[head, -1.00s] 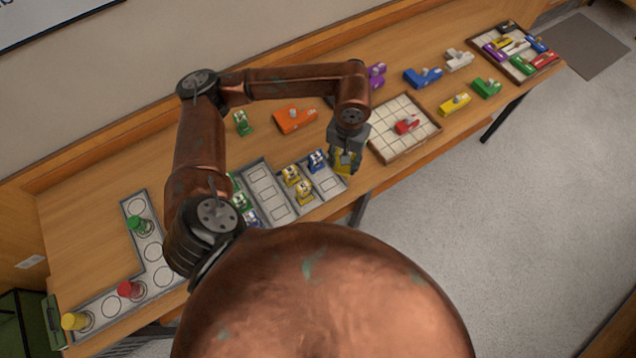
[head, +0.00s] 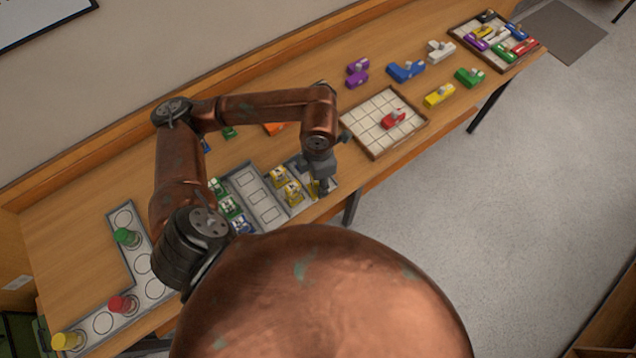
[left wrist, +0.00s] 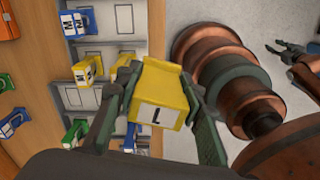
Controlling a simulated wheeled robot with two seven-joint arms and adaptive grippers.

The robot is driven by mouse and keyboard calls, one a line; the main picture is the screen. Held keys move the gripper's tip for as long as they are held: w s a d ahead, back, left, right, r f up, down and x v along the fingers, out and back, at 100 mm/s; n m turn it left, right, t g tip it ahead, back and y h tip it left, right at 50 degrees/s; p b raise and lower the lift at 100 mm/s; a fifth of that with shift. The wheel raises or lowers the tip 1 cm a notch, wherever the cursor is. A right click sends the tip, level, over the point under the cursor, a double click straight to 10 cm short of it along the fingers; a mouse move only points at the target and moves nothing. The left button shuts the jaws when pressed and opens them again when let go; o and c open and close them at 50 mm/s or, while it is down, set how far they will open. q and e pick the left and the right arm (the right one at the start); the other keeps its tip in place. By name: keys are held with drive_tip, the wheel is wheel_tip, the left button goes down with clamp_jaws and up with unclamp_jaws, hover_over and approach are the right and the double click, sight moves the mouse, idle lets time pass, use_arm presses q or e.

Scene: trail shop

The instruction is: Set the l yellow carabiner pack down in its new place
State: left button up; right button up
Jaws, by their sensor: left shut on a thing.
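My left gripper (head: 318,187) is shut on the l yellow carabiner pack. The pack (left wrist: 160,100) shows its "L" label in the left wrist view, between the two fingers. The gripper is over the right end of the grey slotted tray (head: 239,172), near the table's front edge. I cannot tell whether the pack touches the tray. Two other yellow packs (head: 278,177) (head: 292,194) sit just left of it. A blue "M" pack (left wrist: 78,22) shows in the left wrist view. My right gripper (left wrist: 283,54) shows small and dark there, away from the tray; its opening is unclear.
Green packs (head: 219,187) and a blue pack (head: 243,225) stand in the tray's left column; its middle column has empty slots. A wooden grid board (head: 372,138) with a red piece (head: 394,119) lies to the right. An L-shaped tray (head: 103,322) with bottles is at the left.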

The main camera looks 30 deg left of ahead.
sight(312, 195)
use_arm(q)
drive_tip(key=n, duration=0.3)
drive_tip(key=s+n, duration=0.1)
drive_tip(key=shift+f+n, duration=0.35)
drive_tip(key=shift+n, duration=0.05)
drive_tip(key=n, duration=0.2)
drive_tip(key=s+n, duration=0.1)
drive_tip(key=n, duration=0.3)
drive_tip(key=shift+s+a+f+n+b, duration=0.2)
drive_tip(key=shift+s+f+n+b, duration=0.1)
drive_tip(key=shift+f, duration=0.1)
drive_tip(key=w+a+f+n, duration=0.1)
drive_tip(key=w+f+n, duration=0.2)
drive_tip(key=w+a+f+n, duration=0.2)
drive_tip(key=w+f+n, duration=0.1)
drive_tip(key=w+a+f+n, duration=0.2)
drive_tip(key=w+f+n, duration=0.2)
drive_tip(key=shift+w+b, duration=0.1)
drive_tip(key=shift+b, duration=0.2)
drive_tip(key=shift+w+f, duration=0.25)
drive_tip(key=shift+f, duration=0.1)
wheel_tip(312, 195, down, 3)
drive_tip(key=shift+w+a+f, duration=0.1)
drive_tip(key=shift+w+f, duration=0.05)
drive_tip(key=shift+f, duration=0.05)
use_arm(e)
drive_tip(key=shift+s+f, duration=0.6)
drive_tip(key=shift+s, duration=0.05)
